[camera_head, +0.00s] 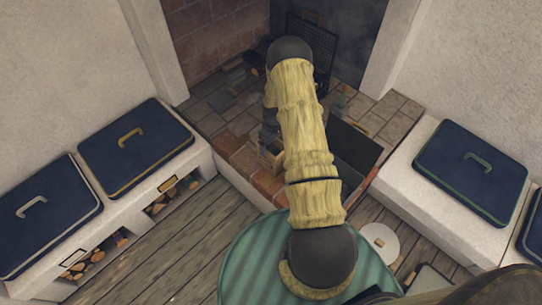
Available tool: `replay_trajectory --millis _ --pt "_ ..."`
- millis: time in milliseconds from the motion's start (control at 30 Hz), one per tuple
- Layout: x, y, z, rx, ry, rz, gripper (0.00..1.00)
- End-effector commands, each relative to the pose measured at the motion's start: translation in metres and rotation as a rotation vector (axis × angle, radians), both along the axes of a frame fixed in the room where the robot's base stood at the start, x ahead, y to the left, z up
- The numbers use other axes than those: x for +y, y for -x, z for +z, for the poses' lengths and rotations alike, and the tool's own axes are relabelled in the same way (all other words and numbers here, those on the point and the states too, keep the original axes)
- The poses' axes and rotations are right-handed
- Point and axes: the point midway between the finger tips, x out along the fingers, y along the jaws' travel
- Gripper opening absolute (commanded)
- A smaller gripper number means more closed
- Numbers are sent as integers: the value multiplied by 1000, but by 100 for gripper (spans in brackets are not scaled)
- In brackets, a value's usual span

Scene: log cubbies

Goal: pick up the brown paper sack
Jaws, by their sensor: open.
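My straw-covered arm reaches up the middle of the view, toward the hearth, and bends at a dark joint near the top. My gripper (270,158) shows only in part at the left edge of the arm, above the brick hearth edge. Its small tan end looks open and empty; the rest is behind the arm. I cannot make out a brown paper sack anywhere. The arm hides part of the hearth.
A brick-edged hearth (238,152) lies ahead. White benches with blue cushions (135,147) stand at left, with log cubbies (172,197) below; another blue cushion (472,172) lies at right. A green striped round surface (250,262) is close in front. Plank floor (190,250) is clear at left.

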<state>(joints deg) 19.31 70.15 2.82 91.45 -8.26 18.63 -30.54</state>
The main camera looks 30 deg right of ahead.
Motion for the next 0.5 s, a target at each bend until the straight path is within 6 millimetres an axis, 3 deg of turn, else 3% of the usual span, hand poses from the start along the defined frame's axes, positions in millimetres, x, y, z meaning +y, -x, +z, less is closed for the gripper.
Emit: replay_trajectory --millis 100,500 --pt "0 0 -11 0 1 0 89" --pt "4 1 -16 1 0 7 89"
